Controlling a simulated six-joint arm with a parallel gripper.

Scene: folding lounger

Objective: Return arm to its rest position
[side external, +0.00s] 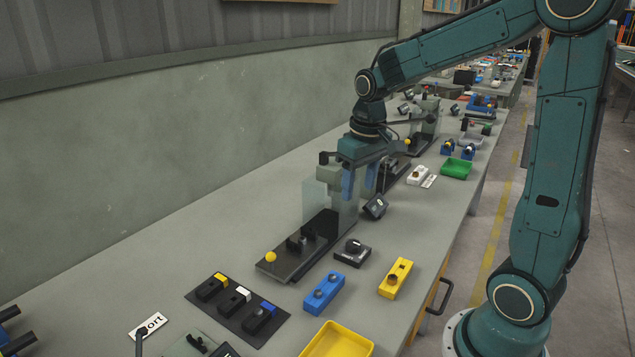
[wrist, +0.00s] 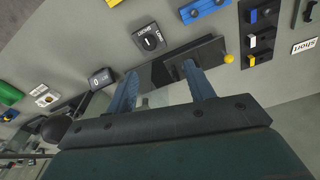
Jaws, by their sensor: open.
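My gripper (side external: 359,185) is at the end of the teal arm, raised over the far part of a black fixture (side external: 285,264) on the grey bench. In the wrist view my gripper (wrist: 165,88) shows two blue fingers set apart, with nothing held between them. The black fixture (wrist: 215,52) lies beyond and below the fingers and has a yellow ball knob (wrist: 229,59) at one end. A clear panel (side external: 315,203) stands on the fixture beside my gripper. The fingertips overlap the fixture in both views, and I cannot tell their exact height over it.
A black dial box (side external: 352,251), a small display (side external: 375,206), a blue block (side external: 324,292) and a yellow block (side external: 396,278) stand near the fixture. A switch panel (side external: 237,309) and yellow tray (side external: 338,342) are at the front. A wall runs behind the bench.

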